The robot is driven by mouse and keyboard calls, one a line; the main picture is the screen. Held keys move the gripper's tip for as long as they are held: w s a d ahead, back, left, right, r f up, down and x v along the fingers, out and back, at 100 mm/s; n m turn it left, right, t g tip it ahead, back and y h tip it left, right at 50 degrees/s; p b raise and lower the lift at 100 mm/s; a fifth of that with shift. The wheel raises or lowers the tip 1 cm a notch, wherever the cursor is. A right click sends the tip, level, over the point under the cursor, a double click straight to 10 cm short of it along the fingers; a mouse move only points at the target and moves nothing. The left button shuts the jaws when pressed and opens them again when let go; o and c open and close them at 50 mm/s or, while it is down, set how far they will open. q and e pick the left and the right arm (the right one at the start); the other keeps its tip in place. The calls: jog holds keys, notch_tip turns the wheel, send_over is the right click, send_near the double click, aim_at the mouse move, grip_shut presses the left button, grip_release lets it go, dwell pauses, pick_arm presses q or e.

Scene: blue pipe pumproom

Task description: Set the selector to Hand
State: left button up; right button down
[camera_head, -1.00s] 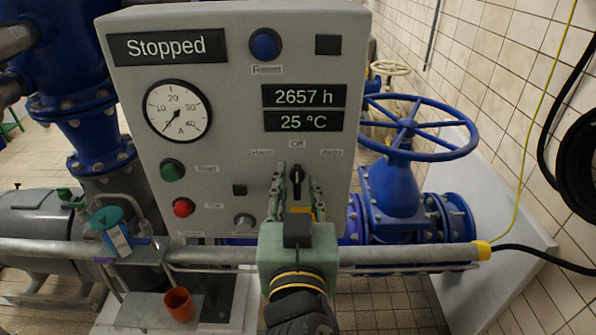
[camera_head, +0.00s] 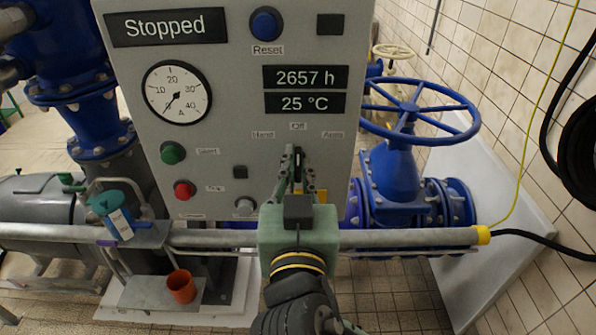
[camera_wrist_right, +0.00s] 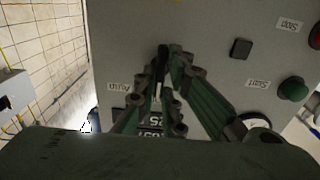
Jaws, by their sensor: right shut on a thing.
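The grey control panel (camera_head: 225,110) stands in front of me in the head view. The black selector knob (camera_head: 298,160) sits at its lower right, below the label Off (camera_head: 298,126), with Hand (camera_head: 263,134) to the left and Auto (camera_head: 333,134) to the right. My right gripper (camera_head: 298,158) is at the knob, its fingers shut around it from both sides. The knob is mostly hidden, and its pointer looks about upright. In the right wrist view the closed fingers (camera_wrist_right: 166,62) hide most of the knob. My left gripper is not in view.
A grey pipe (camera_head: 410,238) runs across in front of the panel, below my right gripper. A blue handwheel valve (camera_head: 400,180) stands to the right. Start (camera_head: 173,152) and stop (camera_head: 183,190) buttons are left of the knob. An orange cup (camera_head: 181,286) stands lower left.

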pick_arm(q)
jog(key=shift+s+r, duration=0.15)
pick_arm(e)
jog(key=shift+n+p, duration=0.5)
jog(key=shift+n, duration=0.1)
jog(key=shift+r+n+p, duration=0.1)
jog(key=shift+n+p, duration=0.4)
jog(key=shift+n, duration=0.2)
jog(key=n+p, duration=0.2)
jog(key=n, duration=0.1)
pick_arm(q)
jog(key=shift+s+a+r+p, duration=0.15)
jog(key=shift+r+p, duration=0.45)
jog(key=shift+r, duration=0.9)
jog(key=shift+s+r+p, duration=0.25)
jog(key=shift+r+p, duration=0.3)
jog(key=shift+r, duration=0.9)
pick_arm(e)
jog(key=shift+a+n, duration=0.1)
jog(key=shift+n, duration=1.3)
jog(key=c, duration=1.8)
grip_release()
jog(key=shift+c, duration=0.2)
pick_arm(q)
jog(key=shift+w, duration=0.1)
